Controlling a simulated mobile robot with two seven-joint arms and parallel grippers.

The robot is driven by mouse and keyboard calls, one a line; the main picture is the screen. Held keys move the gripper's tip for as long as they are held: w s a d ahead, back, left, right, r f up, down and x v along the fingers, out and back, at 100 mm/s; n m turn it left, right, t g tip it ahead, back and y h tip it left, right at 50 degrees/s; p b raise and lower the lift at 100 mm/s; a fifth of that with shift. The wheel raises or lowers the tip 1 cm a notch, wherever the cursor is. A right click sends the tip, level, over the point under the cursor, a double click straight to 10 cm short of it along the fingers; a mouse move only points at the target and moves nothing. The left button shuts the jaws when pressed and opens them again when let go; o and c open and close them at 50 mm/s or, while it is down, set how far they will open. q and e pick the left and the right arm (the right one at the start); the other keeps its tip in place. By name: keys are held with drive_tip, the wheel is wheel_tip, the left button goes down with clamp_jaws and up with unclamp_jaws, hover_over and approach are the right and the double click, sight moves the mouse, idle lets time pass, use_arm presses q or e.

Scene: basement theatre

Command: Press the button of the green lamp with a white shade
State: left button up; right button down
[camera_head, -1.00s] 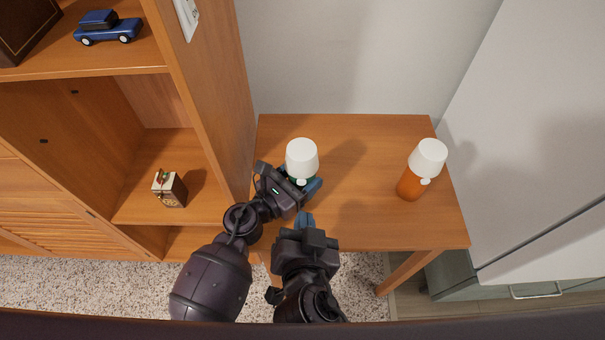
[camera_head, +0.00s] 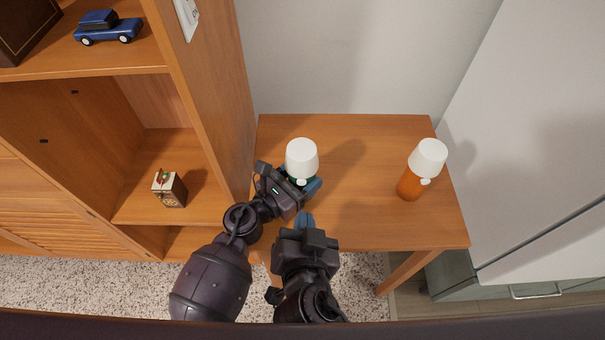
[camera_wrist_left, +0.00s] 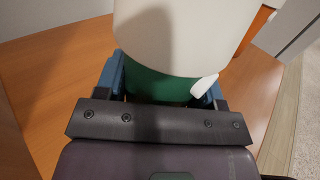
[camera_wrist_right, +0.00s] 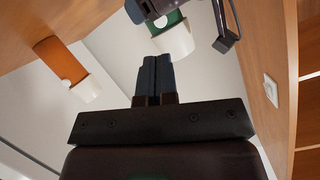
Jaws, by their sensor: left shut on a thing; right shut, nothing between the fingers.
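The green lamp with a white shade (camera_head: 301,157) stands on the wooden table near its left side. Its green base (camera_wrist_left: 160,84) shows between the fingers in the left wrist view, with a white knob (camera_wrist_left: 204,86) at its right. My left gripper (camera_head: 306,190) is shut on the lamp's base. In the head view that base is mostly hidden by the gripper. My right gripper (camera_head: 306,220) is shut and empty, just in front of the lamp and apart from it. Its closed fingers (camera_wrist_right: 155,75) point toward the lamp in the right wrist view.
An orange lamp with a white shade (camera_head: 410,184) stands at the table's right. The wooden table (camera_head: 365,150) is clear between the lamps. A tall wooden shelf (camera_head: 215,110) stands close on the left, holding a blue toy car (camera_head: 108,28) and a small box (camera_head: 170,189).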

drive_tip(key=shift+r, duration=0.1)
drive_tip(key=w+d+r+n+y, duration=0.2)
drive_tip(key=w+d+r+n, duration=0.2)
drive_tip(key=w+r, duration=0.3)
drive_tip(key=s+n+g+y, duration=0.2)
drive_tip(key=s+n+g, duration=0.5)
drive_tip(key=n, duration=0.9)
drive_tip(key=shift+s+d+f+n+g, duration=0.15)
drive_tip(key=shift+d+f+n+g, duration=0.2)
drive_tip(key=shift+g, duration=0.35)
